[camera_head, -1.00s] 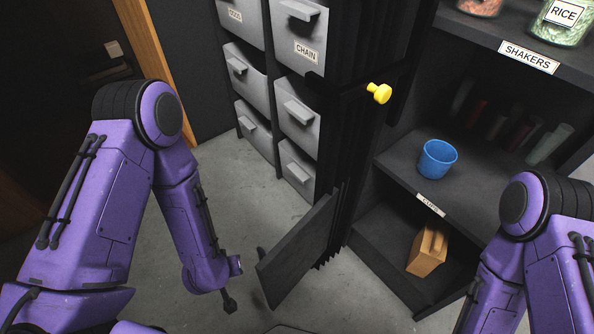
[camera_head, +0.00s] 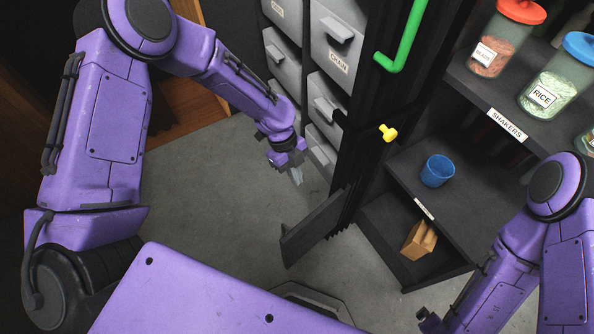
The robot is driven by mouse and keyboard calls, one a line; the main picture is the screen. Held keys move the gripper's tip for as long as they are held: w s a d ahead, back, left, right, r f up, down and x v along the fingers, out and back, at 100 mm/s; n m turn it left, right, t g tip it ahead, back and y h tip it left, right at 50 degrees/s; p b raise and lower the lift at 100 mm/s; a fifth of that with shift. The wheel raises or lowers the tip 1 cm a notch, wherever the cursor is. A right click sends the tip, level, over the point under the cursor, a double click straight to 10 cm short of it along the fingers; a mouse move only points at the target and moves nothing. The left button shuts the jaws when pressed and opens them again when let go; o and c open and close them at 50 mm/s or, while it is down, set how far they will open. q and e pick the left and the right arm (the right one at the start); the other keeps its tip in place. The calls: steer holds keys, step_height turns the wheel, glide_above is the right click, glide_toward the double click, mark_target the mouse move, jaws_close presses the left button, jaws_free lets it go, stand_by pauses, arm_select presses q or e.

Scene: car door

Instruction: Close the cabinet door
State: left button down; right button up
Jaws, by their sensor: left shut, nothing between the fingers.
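The low dark cabinet door (camera_head: 312,230) stands open, swung out from the left side of the dark shelf cabinet (camera_head: 405,268). Its edge juts out over the floor. My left gripper (camera_head: 297,176) is shut and empty. In the picture it shows above and left of the door, in front of the grey drawers, apart from the door. My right gripper (camera_head: 427,320) shows only in part at the bottom edge, below the cabinet; its fingers cannot be made out.
Grey drawers (camera_head: 330,45) with handles stand behind the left gripper. A yellow knob (camera_head: 388,132) and a green handle (camera_head: 405,38) stick out above the door. A blue cup (camera_head: 437,171), a brown box (camera_head: 419,241) and jars (camera_head: 549,92) are on the shelves. Floor left of the door is clear.

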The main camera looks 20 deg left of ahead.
mark_target(322, 215)
arm_select(q)
steer(key=s+d+f, duration=0.2)
steer(key=d+f, duration=0.3)
steer(key=shift+s+d, duration=0.15)
steer(key=shift+s, duration=0.2)
